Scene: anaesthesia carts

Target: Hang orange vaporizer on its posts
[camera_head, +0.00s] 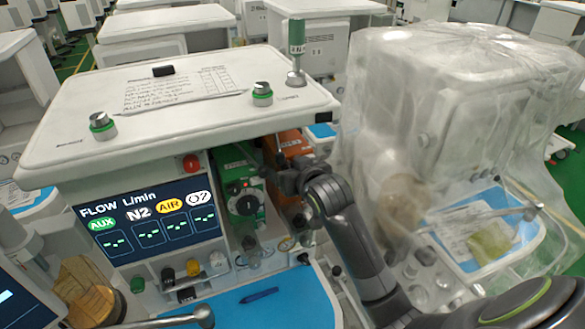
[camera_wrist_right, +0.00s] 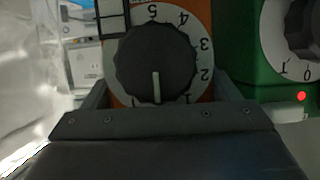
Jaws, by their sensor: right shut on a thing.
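The orange vaporizer (camera_head: 293,143) is at the right end of the cart's vaporizer bay, under the top shelf, just right of the green vaporizer (camera_head: 238,180). My right gripper (camera_head: 284,181) is at its front and shut on it. In the right wrist view, the gripper's fingers sit on either side of the white numbered dial and dark knob (camera_wrist_right: 156,62). The green vaporizer's dial (camera_wrist_right: 292,35) shows close on the right there. The posts and the back of the orange vaporizer are hidden, so I cannot tell whether it is seated. My left gripper is out of view.
A flow screen (camera_head: 150,222) is left of the vaporizers. A blue work surface (camera_head: 255,305) with a dark blue pen (camera_head: 259,295) lies below. The shelf edge (camera_head: 250,128) overhangs the bay. A plastic-covered cart (camera_head: 440,120) stands close on the right.

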